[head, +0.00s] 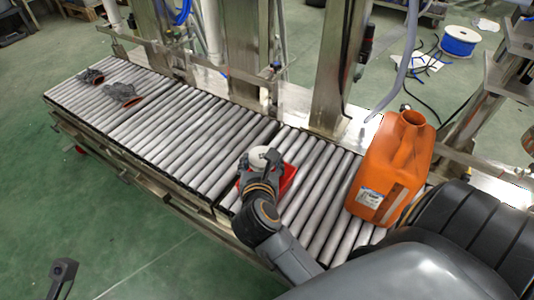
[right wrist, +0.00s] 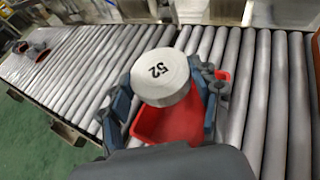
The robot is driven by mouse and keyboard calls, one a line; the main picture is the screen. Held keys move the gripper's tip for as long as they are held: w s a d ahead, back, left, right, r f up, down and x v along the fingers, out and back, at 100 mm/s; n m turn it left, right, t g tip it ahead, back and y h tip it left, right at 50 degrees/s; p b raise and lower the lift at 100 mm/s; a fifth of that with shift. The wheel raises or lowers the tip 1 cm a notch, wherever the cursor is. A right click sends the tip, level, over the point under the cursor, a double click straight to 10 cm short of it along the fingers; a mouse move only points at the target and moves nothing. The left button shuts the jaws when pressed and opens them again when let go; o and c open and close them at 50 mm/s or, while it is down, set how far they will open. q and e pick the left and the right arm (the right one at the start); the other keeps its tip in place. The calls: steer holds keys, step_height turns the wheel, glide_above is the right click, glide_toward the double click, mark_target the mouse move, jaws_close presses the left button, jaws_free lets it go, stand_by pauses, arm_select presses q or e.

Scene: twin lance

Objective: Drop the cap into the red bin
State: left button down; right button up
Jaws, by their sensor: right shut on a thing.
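A white round cap marked "52" (right wrist: 160,78) is held between the fingers of my right gripper (right wrist: 166,92). In the head view the cap (head: 258,158) shows beside the dark fingers of the right gripper (head: 263,163). A small red bin (right wrist: 168,125) sits on the rollers under the cap, and its edge also shows in the head view (head: 288,178). The cap appears above the bin; the gap between them is hard to judge. A dark piece of my left gripper (head: 63,270) shows at the lower left of the head view, and its jaws cannot be made out.
The roller conveyor (head: 185,135) runs across the view. An orange jug (head: 390,175) stands on it to the right of the bin. Two dark items with reddish openings (head: 122,93) lie at the far left. Metal posts (head: 340,65) rise along the back. Rollers beside the bin are clear.

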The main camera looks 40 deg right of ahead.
steer(key=o, duration=1)
steer(key=v, duration=0.7)
steer(key=shift+s+a+r, duration=0.1)
steer(key=shift+s+a, duration=0.05)
steer(key=shift+a, duration=0.05)
